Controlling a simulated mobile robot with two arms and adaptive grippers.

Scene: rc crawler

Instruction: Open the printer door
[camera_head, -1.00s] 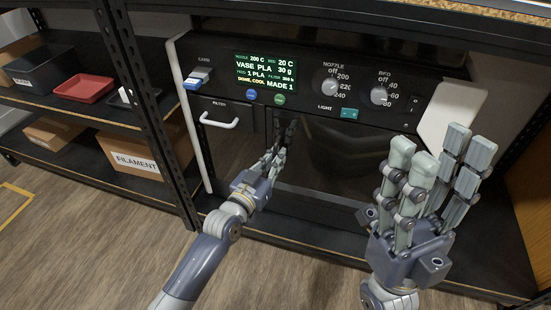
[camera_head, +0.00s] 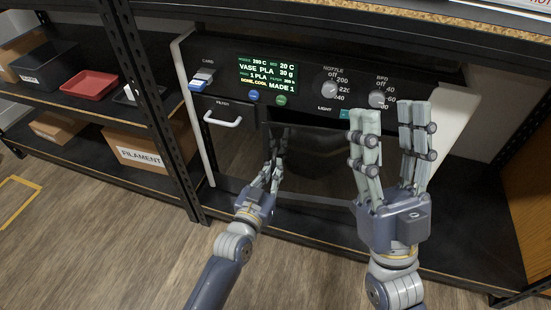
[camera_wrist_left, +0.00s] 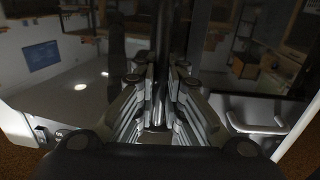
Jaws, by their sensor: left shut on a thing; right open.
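The printer (camera_head: 225,72) stands in a black shelf frame, with a lit display and knobs across its top. Its dark glossy door (camera_head: 318,170) is below the panel. My left gripper (camera_head: 273,170) is shut on the upright dark door handle (camera_wrist_left: 160,65) at the door's left side. In the left wrist view the handle runs between the fingers of the left gripper (camera_wrist_left: 160,85). I cannot tell whether the door stands slightly ajar. My right gripper (camera_head: 390,118) is open and empty, in front of the door's right part, hiding some of the door and panel.
A white filter drawer handle (camera_head: 223,121) sits left of the door. A memory card (camera_head: 199,83) sticks out above it. Side shelves hold a red tray (camera_head: 89,85) and a FILAMENT box (camera_head: 140,155). A shelf upright (camera_head: 160,120) is close to my left arm. The floor in front is clear.

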